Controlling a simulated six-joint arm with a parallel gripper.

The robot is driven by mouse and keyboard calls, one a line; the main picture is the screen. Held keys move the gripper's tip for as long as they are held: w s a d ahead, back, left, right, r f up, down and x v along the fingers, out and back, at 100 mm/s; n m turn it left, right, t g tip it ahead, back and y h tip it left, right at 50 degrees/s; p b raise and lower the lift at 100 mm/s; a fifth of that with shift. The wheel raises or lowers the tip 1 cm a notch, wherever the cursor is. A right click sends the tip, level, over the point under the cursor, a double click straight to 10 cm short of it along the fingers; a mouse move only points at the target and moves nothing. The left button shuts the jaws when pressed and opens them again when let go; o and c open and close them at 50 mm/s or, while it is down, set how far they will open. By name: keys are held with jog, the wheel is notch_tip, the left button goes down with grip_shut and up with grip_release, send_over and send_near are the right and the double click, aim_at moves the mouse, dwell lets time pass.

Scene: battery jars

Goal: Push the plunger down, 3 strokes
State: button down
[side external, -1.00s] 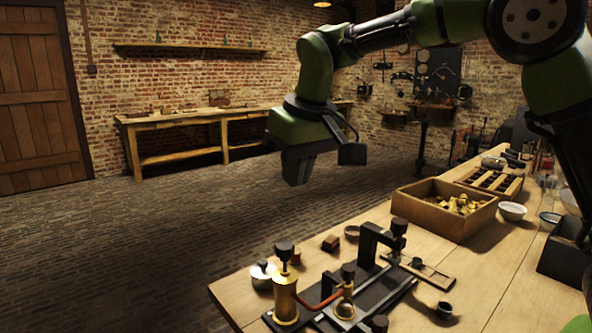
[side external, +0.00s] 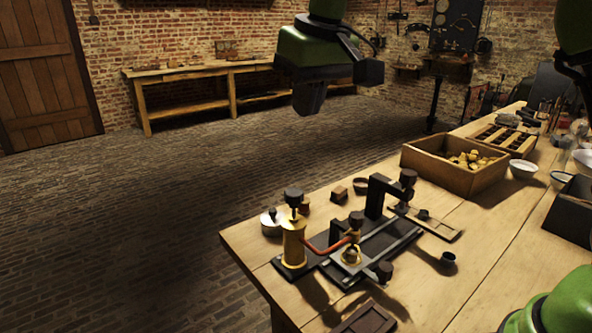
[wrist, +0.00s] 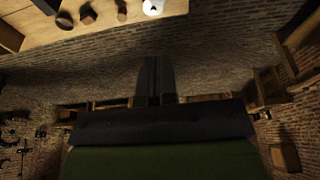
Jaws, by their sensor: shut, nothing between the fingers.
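The plunger's black knob (side external: 294,197) stands on a thin rod above an upright brass pump cylinder (side external: 293,243), on the dark base at the near left of the bench. The knob is up, with some rod showing below it. A reddish pipe (side external: 326,246) runs from the cylinder to a small brass-and-glass fitting (side external: 351,254). My gripper (side external: 309,110) is shut and empty, pointing down, high above and apart from the knob in the side view. In the wrist view its two fingers (wrist: 154,65) lie together with nothing between them.
A black bracket (side external: 378,192) stands behind the pump on the same base. A metal jar (side external: 270,224) stands close to the cylinder's left. A wooden box (side external: 455,165) of yellowish pieces sits farther back. The air around my gripper is free.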

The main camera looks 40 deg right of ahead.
send_near(295, 193)
jog(key=x, duration=0.2)
jog(key=w+x, duration=0.1)
jog(key=x, duration=0.2)
jog(key=shift+w+f, duration=0.1)
jog(key=shift+w, duration=0.15)
jog(key=shift+f, duration=0.75)
jog(key=shift+f, duration=0.1)
jog(key=shift+f, duration=1.25)
jog(key=w+v, duration=0.1)
jog(key=v, duration=1.3)
jog(key=shift+r, duration=0.25)
